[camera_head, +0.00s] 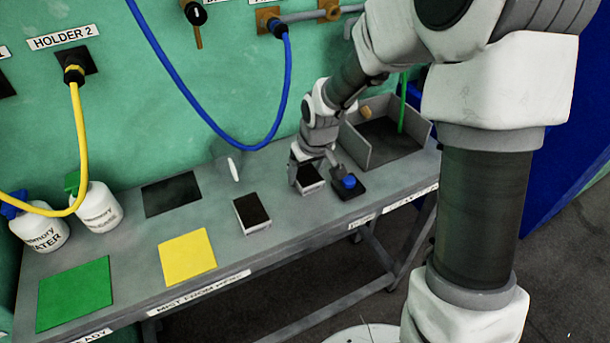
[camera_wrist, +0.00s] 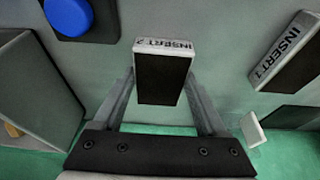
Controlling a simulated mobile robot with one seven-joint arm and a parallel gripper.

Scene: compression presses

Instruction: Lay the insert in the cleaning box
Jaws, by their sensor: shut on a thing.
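My gripper (camera_head: 309,170) is at the back right part of the bench, pointing down. In the wrist view its two fingers (camera_wrist: 160,90) are shut on Insert 2 (camera_wrist: 162,73), a small block with a dark top and a pale, labelled end. Insert 2 also shows under the gripper in the head view (camera_head: 311,182). I cannot tell whether it touches the bench. An open grey box (camera_head: 378,160), which looks like the cleaning box, stands to the right of the gripper. Its dark floor holds no insert that I can see.
A blue button on a black base (camera_head: 349,183) sits between the gripper and the box. Insert 1 (camera_head: 252,212) lies to the left. A green rod (camera_head: 402,103) stands in the box. Bottles (camera_head: 99,207) and coloured mats are farther left. A blue hose hangs behind.

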